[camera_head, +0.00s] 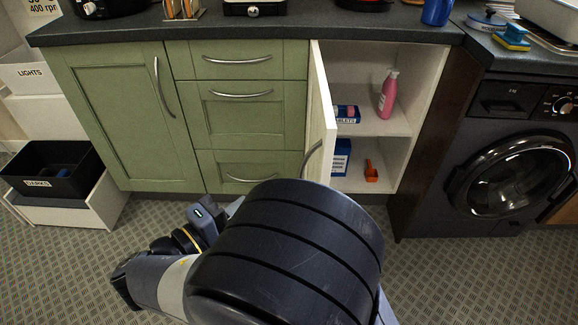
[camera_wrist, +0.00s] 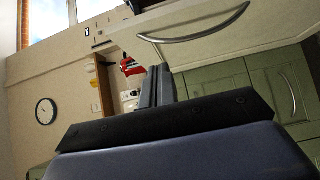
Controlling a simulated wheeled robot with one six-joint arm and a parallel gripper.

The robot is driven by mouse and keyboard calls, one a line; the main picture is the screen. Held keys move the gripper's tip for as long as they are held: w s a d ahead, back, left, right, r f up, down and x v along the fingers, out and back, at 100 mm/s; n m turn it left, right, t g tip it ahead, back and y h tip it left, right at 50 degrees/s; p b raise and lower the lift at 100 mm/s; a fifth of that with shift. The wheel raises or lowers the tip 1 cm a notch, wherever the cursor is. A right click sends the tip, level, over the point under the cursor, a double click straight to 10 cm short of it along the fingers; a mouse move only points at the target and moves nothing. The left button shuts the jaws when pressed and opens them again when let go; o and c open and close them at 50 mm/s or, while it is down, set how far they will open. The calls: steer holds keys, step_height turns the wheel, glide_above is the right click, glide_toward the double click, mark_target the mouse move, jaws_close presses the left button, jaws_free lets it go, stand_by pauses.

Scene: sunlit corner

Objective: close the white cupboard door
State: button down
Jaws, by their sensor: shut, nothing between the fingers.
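The white cupboard door (camera_head: 321,120) stands open, swung out toward me and seen nearly edge-on in the head view. Its curved metal handle (camera_head: 312,156) is on the side facing left. In the wrist view the pale door (camera_wrist: 240,36) fills the upper right, with its handle (camera_wrist: 196,38) showing. My gripper (camera_wrist: 160,82) is shut and empty, its fingertips beside the door's lower left edge in the wrist picture. I cannot tell whether they touch it. In the head view my arm covers the floor in front, and the fingertips cannot be made out.
The open cupboard holds a pink bottle (camera_head: 388,94), a tablets box (camera_head: 347,114), a blue box (camera_head: 341,157) and an orange scoop (camera_head: 371,171). Green drawers (camera_head: 240,115) stand left, a black washing machine (camera_head: 515,165) right. A black darks bin (camera_head: 52,171) stands far left. Patterned floor lies in front.

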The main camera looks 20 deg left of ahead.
steer(key=b, duration=0.2)
glide_toward(321, 164)
steer(key=w, duration=0.4)
steer(key=shift+w+d+r+b, duration=0.15)
steer(key=shift+d+b, duration=0.15)
steer(key=shift+d, duration=0.45)
steer(key=shift+w+d+r+b, duration=0.15)
steer(key=shift+d+b, duration=0.15)
steer(key=shift+d, duration=0.45)
steer(key=shift+f, duration=0.1)
